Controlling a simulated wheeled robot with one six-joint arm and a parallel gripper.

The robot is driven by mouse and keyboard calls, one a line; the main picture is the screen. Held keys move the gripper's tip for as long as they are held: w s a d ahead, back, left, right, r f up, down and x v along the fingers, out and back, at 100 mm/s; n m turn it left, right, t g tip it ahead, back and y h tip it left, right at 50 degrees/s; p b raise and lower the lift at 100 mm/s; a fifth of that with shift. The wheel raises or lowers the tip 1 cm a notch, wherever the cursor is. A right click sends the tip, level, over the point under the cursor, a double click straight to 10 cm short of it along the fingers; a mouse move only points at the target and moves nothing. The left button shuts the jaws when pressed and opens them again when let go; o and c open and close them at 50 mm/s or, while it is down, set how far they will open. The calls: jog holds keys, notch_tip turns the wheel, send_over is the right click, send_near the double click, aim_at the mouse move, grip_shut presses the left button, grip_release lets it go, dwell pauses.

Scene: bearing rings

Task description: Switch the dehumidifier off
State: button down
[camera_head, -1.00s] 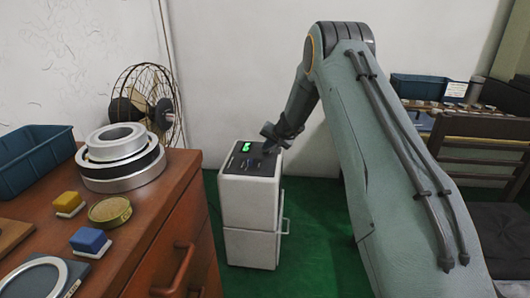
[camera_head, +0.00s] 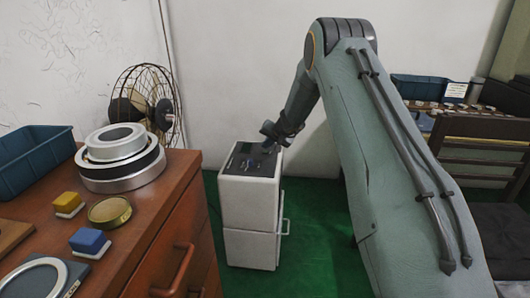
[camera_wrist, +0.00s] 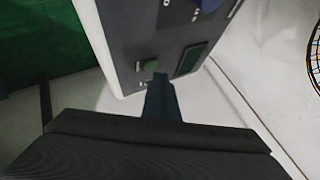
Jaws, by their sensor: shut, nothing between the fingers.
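The dehumidifier (camera_head: 249,222) is a white upright cabinet on the green floor, with a dark control panel on top. My gripper (camera_head: 268,148) is shut and empty, pointing down over the right part of that panel. In the wrist view, the fingertips (camera_wrist: 160,77) are at a small green button (camera_wrist: 149,65); I cannot tell whether they touch it. Beside the button is a dark, unlit display (camera_wrist: 191,58). A blue knob (camera_wrist: 207,4) is partly cut off at the top edge.
A wooden cabinet (camera_head: 150,235) at left carries stacked metal rings (camera_head: 121,170), a blue bin (camera_head: 30,160) and small blocks. A wire fan (camera_head: 146,100) stands behind it. A brown rack (camera_head: 480,150) is at right. Green floor (camera_head: 310,225) is clear beside the dehumidifier.

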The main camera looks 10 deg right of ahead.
jog(key=shift+r+p, duration=1.95)
jog(key=shift+r, duration=1.05)
